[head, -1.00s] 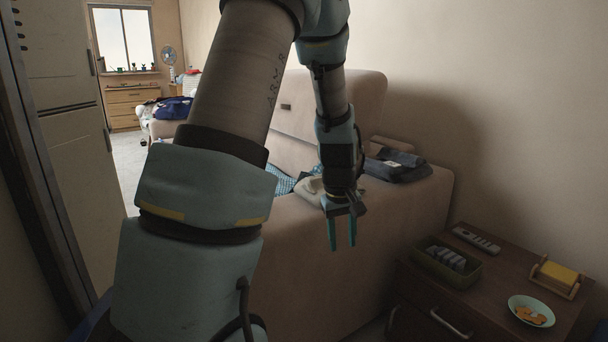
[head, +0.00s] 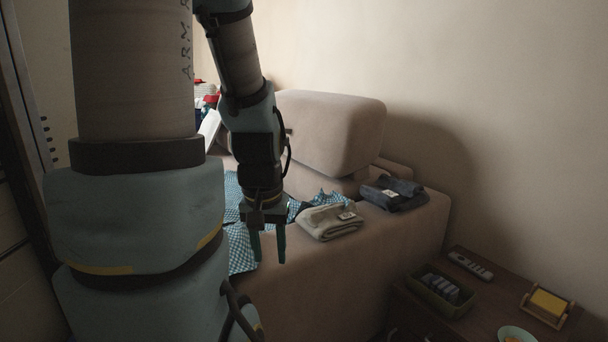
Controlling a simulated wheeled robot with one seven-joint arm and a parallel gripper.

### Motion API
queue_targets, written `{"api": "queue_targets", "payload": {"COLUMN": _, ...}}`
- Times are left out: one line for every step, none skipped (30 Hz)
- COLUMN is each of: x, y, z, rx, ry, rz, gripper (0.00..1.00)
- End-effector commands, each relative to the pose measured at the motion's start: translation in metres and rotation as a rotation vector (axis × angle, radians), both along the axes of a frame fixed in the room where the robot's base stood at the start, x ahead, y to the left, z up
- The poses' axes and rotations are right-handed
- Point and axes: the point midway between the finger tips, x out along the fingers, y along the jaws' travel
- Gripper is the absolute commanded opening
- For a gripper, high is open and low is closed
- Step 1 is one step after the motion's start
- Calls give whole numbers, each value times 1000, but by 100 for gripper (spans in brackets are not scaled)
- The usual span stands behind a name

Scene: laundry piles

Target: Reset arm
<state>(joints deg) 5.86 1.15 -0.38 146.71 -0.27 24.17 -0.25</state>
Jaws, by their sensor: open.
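My gripper (head: 267,246) hangs pointing down in front of the sofa, left of centre in the head view. Its two teal fingers are apart, with nothing between them. My arm comes down from the top left and covers much of the left side of the view. Behind and beside the gripper, a blue checked cloth (head: 240,250) lies spread on the sofa, partly hidden by my arm.
The beige sofa (head: 340,275) bears a folded beige garment (head: 328,222) and a folded dark blue garment (head: 392,193). At lower right, a wooden side table (head: 485,312) holds a green box (head: 445,294), a remote (head: 470,265), a yellow block in a holder (head: 547,304) and a bowl (head: 516,334).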

Motion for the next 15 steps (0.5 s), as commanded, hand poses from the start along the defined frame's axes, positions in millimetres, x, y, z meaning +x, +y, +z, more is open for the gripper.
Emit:
{"api": "queue_targets", "payload": {"x": 0, "y": 0, "z": 34, "rx": 0, "ry": 0, "rz": 0, "gripper": 45}}
{"api": "queue_targets", "payload": {"x": 0, "y": 0, "z": 43, "rx": 0, "ry": 0, "rz": 0, "gripper": 45}}
{"api": "queue_targets", "payload": {"x": 0, "y": 0, "z": 55, "rx": 0, "ry": 0, "rz": 0, "gripper": 45}}
{"api": "queue_targets", "payload": {"x": 0, "y": 0, "z": 65, "rx": 0, "ry": 0, "rz": 0, "gripper": 45}}
{"api": "queue_targets", "payload": {"x": 0, "y": 0, "z": 74, "rx": 0, "ry": 0, "rz": 1, "gripper": 45}}
{"api": "queue_targets", "payload": {"x": 0, "y": 0, "z": 86, "rx": 0, "ry": 0, "rz": 1, "gripper": 45}}
{"api": "queue_targets", "payload": {"x": 0, "y": 0, "z": 95, "rx": 0, "ry": 0, "rz": 1, "gripper": 45}}
{"api": "queue_targets", "payload": {"x": 0, "y": 0, "z": 104, "rx": 0, "ry": 0, "rz": 1, "gripper": 45}}
{"api": "queue_targets", "payload": {"x": 0, "y": 0, "z": 116, "rx": 0, "ry": 0, "rz": 1, "gripper": 45}}
{"api": "queue_targets", "payload": {"x": 0, "y": 0, "z": 124, "rx": 0, "ry": 0, "rz": 1, "gripper": 45}}
{"api": "queue_targets", "payload": {"x": 0, "y": 0, "z": 132, "rx": 0, "ry": 0, "rz": 1, "gripper": 45}}
{"api": "queue_targets", "payload": {"x": 0, "y": 0, "z": 142, "rx": 0, "ry": 0, "rz": 1, "gripper": 45}}
{"api": "queue_targets", "payload": {"x": 0, "y": 0, "z": 148, "rx": 0, "ry": 0, "rz": 1, "gripper": 45}}
{"api": "queue_targets", "payload": {"x": 0, "y": 0, "z": 154, "rx": 0, "ry": 0, "rz": 1, "gripper": 45}}
{"api": "queue_targets", "payload": {"x": 0, "y": 0, "z": 161, "rx": 0, "ry": 0, "rz": 1, "gripper": 45}}
